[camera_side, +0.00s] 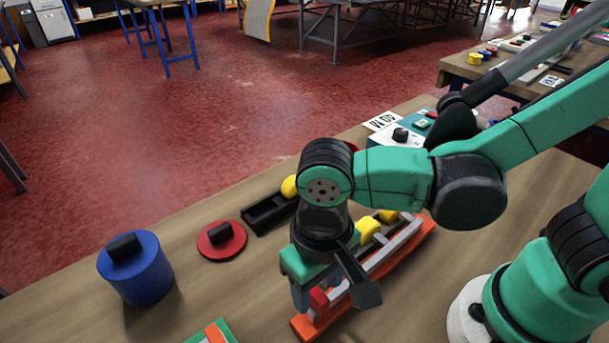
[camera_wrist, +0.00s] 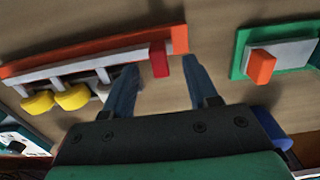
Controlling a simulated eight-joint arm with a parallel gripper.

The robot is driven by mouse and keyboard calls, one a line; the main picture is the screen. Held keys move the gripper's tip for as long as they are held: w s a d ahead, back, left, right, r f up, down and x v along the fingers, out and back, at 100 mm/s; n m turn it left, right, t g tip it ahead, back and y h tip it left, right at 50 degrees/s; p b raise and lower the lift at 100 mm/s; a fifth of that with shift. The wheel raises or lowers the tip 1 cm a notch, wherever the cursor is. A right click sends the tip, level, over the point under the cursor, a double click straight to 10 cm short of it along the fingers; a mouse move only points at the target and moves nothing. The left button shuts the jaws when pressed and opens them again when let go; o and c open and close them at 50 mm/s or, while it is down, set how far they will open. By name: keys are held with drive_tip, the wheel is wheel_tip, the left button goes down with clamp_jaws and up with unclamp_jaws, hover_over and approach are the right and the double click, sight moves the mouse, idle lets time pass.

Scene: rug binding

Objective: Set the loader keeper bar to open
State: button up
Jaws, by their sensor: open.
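What looks like the keeper bar is a long pale grey bar (camera_side: 399,246) on an orange base (camera_side: 423,236), with a red block (camera_side: 318,300) at its near end. Yellow rounded pieces (camera_side: 368,230) sit along its far part. In the wrist view the bar (camera_wrist: 85,68) runs across the upper left, with the red block (camera_wrist: 160,59) at its right end. My gripper (camera_wrist: 159,66) is open, one finger on each side of the red block in that view, with gaps showing. In the side view my gripper (camera_side: 335,290) is over the near end and partly hides it.
A blue cylinder (camera_side: 142,278), a red disc (camera_side: 215,250) and a black tray (camera_side: 268,215) stand to the left. A green plate with an orange block (camera_wrist: 262,66) is close by. A control box (camera_side: 385,140) stands behind. Bare table lies between these.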

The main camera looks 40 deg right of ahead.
drive_tip(key=shift+f, duration=1.05)
drive_tip(key=shift+c, duration=0.2)
clamp_jaws()
